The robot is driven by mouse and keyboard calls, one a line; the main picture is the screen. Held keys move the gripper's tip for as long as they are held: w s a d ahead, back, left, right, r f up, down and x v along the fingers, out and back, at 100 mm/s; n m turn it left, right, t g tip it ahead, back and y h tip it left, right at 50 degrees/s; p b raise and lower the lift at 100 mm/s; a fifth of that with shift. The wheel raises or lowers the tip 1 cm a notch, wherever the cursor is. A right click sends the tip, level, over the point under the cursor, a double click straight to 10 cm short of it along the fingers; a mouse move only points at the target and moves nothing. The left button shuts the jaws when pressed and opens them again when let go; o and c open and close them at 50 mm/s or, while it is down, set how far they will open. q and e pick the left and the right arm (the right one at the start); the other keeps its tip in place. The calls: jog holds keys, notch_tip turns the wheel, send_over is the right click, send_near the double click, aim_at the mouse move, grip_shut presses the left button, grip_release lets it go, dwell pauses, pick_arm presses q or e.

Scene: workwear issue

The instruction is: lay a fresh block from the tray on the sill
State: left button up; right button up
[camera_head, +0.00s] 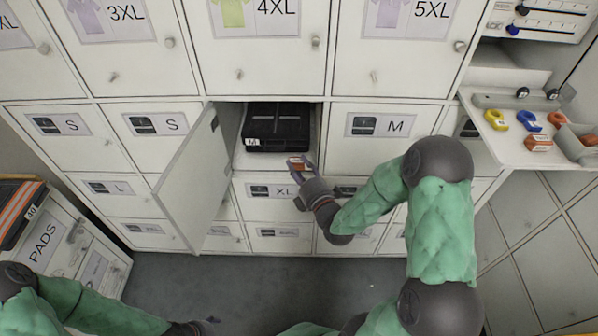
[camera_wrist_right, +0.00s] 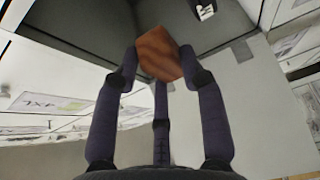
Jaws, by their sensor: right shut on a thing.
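My right gripper (camera_head: 298,166) is shut on an orange-brown block (camera_head: 296,162) at the front edge of an open locker compartment. In the right wrist view the block (camera_wrist_right: 159,54) sits between the fingertips of the gripper (camera_wrist_right: 158,70), with the dark case beyond it. I cannot tell whether the block touches the compartment's sill (camera_head: 246,165). A small grey tray (camera_head: 568,141) with orange blocks stands on the shelf at the right. Another orange block (camera_head: 538,142) lies on the shelf left of it. My left gripper (camera_head: 200,328) is low at the bottom edge, its fingers unclear.
A black case (camera_head: 278,125) labelled M fills much of the open compartment. Its door (camera_head: 190,180) swings out to the left of my right gripper. Yellow (camera_head: 496,119), blue (camera_head: 528,120) and orange (camera_head: 559,120) rings lie on the shelf (camera_head: 508,148). Closed lockers surround the opening.

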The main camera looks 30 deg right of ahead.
jog(key=shift+w+d+f, duration=0.15)
jog(key=shift+w+d, duration=0.15)
jog(key=shift+d, duration=0.1)
jog(key=w+d+f+b, duration=0.3)
jog(key=w+d+f, duration=0.1)
jog(key=w, duration=0.3)
jog(key=shift+d, duration=0.35)
jog(key=w+f, duration=0.1)
jog(key=w+d+f+b, duration=0.1)
jog(key=f, duration=0.1)
jog(key=w+d+f+b, duration=0.1)
jog(key=shift+w+f, duration=0.15)
jog(key=shift+f, duration=0.1)
jog(key=shift+w+d+f, duration=0.25)
jog(key=shift+f, duration=0.25)
notch_tip(320, 180, down, 3)
jog(key=shift+w+f+b, duration=0.1)
jog(key=shift+b, duration=1.1)
jog(key=shift+f+b, duration=0.35)
